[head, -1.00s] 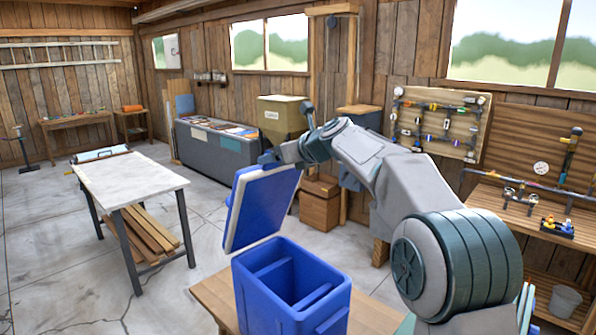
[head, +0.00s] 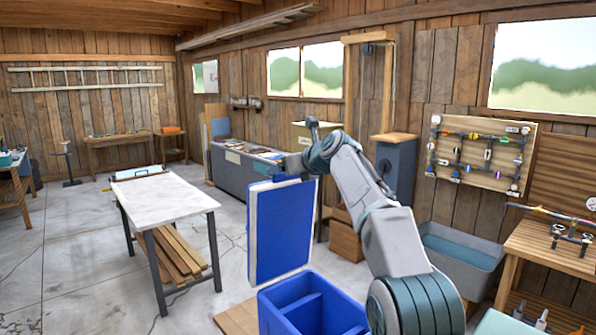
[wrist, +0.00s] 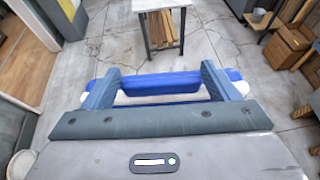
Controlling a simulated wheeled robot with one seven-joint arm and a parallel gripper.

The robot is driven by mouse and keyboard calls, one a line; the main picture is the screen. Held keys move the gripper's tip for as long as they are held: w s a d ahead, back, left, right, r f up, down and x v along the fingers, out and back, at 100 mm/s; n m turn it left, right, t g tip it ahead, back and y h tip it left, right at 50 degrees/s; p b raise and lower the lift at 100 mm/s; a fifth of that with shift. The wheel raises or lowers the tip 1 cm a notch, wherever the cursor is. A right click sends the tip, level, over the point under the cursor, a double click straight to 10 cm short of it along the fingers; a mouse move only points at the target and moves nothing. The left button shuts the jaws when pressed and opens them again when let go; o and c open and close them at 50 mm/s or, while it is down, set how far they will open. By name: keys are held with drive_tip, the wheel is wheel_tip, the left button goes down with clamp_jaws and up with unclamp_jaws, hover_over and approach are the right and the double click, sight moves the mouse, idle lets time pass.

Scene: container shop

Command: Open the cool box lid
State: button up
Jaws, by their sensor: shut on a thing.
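The cool box (head: 306,312) is blue and open at the top, with a divider visible inside; its lower part is cut off by the frame. Its lid (head: 280,232), blue with a pale rim, stands up near vertical at the box's left far edge. My gripper (head: 285,172) is at the lid's top edge and is shut on it; the fingers are mostly hidden by the lid and arm in the head view. In the wrist view, my two blue-grey fingers (wrist: 160,85) stand apart with the blue lid (wrist: 162,84) across between them.
The box stands on a wooden bench (head: 238,318). A white-topped table (head: 165,195) with planks beneath stands left, with clear floor between. A grey chest (head: 240,172) is behind. A grey tub (head: 462,262) and a wooden workbench (head: 560,250) are at right.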

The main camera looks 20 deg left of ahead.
drive_tip(key=shift+w+a+r, duration=0.35)
drive_tip(key=shift+w+a, duration=0.1)
drive_tip(key=shift+a, duration=0.3)
drive_tip(key=shift+w, duration=0.1)
drive_tip(key=o, duration=1.3)
drive_tip(key=shift+r, duration=0.1)
drive_tip(key=shift+f, duration=0.2)
drive_tip(key=shift+d, duration=0.15)
drive_tip(key=b+v, duration=0.6)
drive_tip(key=v, duration=0.8)
drive_tip(key=shift+a, duration=0.25)
